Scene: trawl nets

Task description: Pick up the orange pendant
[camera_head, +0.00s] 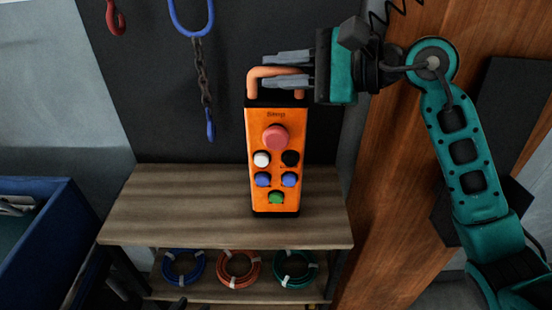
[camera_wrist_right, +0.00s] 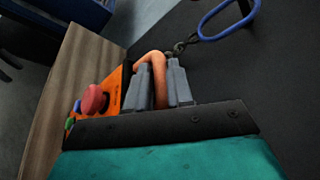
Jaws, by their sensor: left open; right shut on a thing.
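The orange pendant (camera_head: 264,132) is a tall box with a red mushroom button, smaller white, black, blue and green buttons, and a looped orange handle on top. It is upright in front of the dark panel, its lower end over the wooden shelf top; I cannot tell whether it touches the wood. My right gripper (camera_head: 270,71) comes in from the right and is shut on the handle. In the right wrist view the fingers (camera_wrist_right: 160,88) close around the orange handle, and the pendant body (camera_wrist_right: 112,88) is partly hidden behind the gripper. My left gripper is not clearly visible.
The wooden shelf top (camera_head: 180,205) is otherwise bare. Blue, orange and green coils (camera_head: 239,284) lie on the lower shelf. A chain (camera_head: 201,70) with blue fittings and a red hook (camera_head: 114,18) hang at upper left. A blue bin (camera_head: 50,235) stands left.

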